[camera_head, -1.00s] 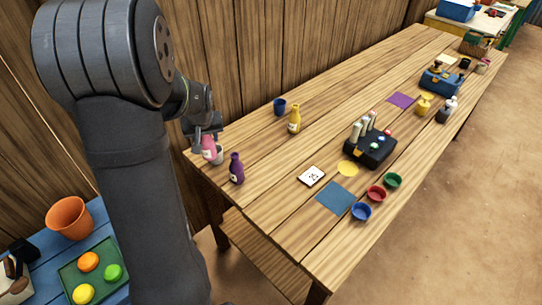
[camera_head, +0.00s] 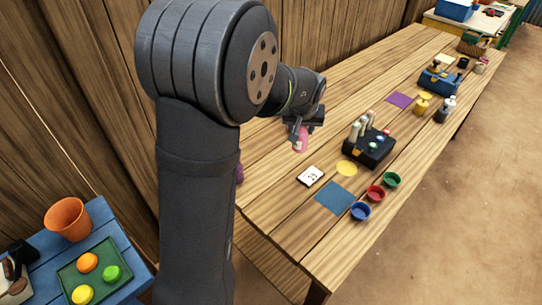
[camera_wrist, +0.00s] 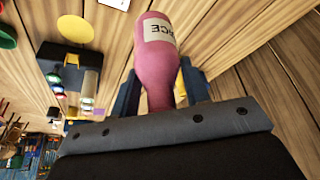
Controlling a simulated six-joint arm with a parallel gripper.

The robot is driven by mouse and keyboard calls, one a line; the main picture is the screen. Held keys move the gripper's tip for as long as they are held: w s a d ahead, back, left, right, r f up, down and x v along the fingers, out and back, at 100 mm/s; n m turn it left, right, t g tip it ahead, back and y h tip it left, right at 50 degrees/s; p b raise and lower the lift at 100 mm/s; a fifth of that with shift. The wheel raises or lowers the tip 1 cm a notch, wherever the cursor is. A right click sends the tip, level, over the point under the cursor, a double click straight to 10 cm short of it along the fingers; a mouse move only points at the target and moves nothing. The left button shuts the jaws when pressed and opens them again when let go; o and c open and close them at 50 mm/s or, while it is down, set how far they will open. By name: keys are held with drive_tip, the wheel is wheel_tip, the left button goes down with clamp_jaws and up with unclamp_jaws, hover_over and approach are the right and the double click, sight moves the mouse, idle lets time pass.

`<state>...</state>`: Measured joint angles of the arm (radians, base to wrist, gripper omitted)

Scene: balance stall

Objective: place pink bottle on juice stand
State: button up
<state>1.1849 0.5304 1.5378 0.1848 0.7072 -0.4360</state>
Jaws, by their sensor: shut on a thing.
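The pink bottle (camera_head: 301,144) is held off the table by my gripper (camera_head: 300,131), over the table's middle, left of the black box. In the wrist view the pink bottle (camera_wrist: 156,62) has a white label, partly readable, and lies between the two fingers of my gripper (camera_wrist: 160,90). No stand is clearly marked as the juice stand. The candidates are a yellow round mat (camera_head: 347,168), a blue square mat (camera_head: 336,197) and a purple mat (camera_head: 400,100). I cannot tell which one it is.
A black box (camera_head: 368,152) with several upright pale cylinders stands behind the yellow mat. A white card (camera_head: 310,176) lies left of it. Blue (camera_head: 361,211), red (camera_head: 376,194) and green (camera_head: 392,180) bowls line the front edge. A purple bottle (camera_head: 240,172) is mostly hidden by my arm.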

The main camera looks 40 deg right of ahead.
drive_tip(key=shift+w, duration=0.1)
drive_tip(key=shift+w+a+f, duration=0.15)
drive_tip(key=shift+w+f, duration=1.6)
drive_tip(key=shift+w, duration=0.15)
drive_tip(key=shift+w+a+f, duration=0.2)
drive_tip(key=shift+w+f, duration=1.6)
drive_tip(key=shift+w, duration=0.15)
drive_tip(key=shift+w+a+f, duration=0.15)
drive_tip(key=shift+w+f, duration=1.6)
drive_tip(key=shift+w, duration=0.15)
drive_tip(key=shift+f, duration=0.2)
drive_tip(key=o, duration=1.1)
drive_tip(key=shift+o, duration=0.2)
